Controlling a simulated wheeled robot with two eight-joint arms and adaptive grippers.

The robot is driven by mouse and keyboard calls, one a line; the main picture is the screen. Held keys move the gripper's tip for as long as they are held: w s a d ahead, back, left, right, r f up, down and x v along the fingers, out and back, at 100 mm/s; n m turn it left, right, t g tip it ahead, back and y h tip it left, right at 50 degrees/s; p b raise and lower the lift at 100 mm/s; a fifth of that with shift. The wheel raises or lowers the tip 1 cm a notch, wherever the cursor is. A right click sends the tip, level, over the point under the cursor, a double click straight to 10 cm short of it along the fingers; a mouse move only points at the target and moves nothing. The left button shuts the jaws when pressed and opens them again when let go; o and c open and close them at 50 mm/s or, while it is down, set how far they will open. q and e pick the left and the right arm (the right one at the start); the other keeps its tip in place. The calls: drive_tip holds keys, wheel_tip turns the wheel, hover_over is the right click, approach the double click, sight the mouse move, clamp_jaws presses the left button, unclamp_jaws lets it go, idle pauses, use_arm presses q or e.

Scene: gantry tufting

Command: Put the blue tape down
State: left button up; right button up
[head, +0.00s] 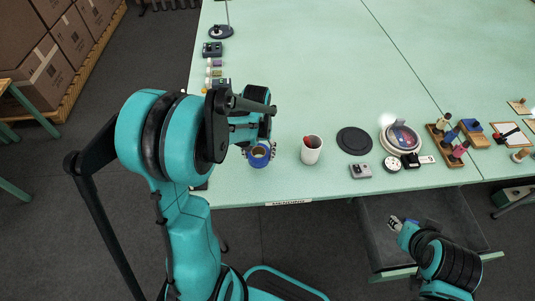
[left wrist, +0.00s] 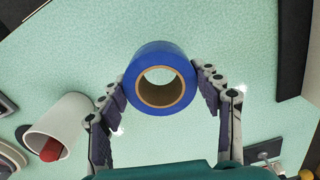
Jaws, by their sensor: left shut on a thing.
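The blue tape (head: 259,161) is a roll with a tan core, near the front left edge of the green table. In the left wrist view the roll (left wrist: 160,54) sits between the fingertips, its hole facing the camera. My left gripper (head: 261,147) is shut on the tape; the gripper also shows in the left wrist view (left wrist: 161,84). Whether the roll touches the table top cannot be told. My right gripper (head: 394,223) is low at the right, below the table's front edge, away from the tape; its jaw state is unclear.
A white cup (head: 312,150) with a red item stands right of the tape. Further right are a black disc (head: 354,141), a small grey box (head: 361,171) and a round device (head: 400,138). Small items line the left edge. The table's back middle is clear.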

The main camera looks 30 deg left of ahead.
use_arm(q)
wheel_tip(320, 180, down, 5)
drive_tip(key=shift+r+b, duration=0.2)
drive_tip(key=shift+b, duration=0.6)
drive_tip(key=shift+r, duration=0.1)
drive_tip(key=shift+s, duration=0.1)
drive_tip(key=shift+f, duration=0.25)
drive_tip(key=o, duration=1.2)
drive_tip(key=shift+r, duration=0.1)
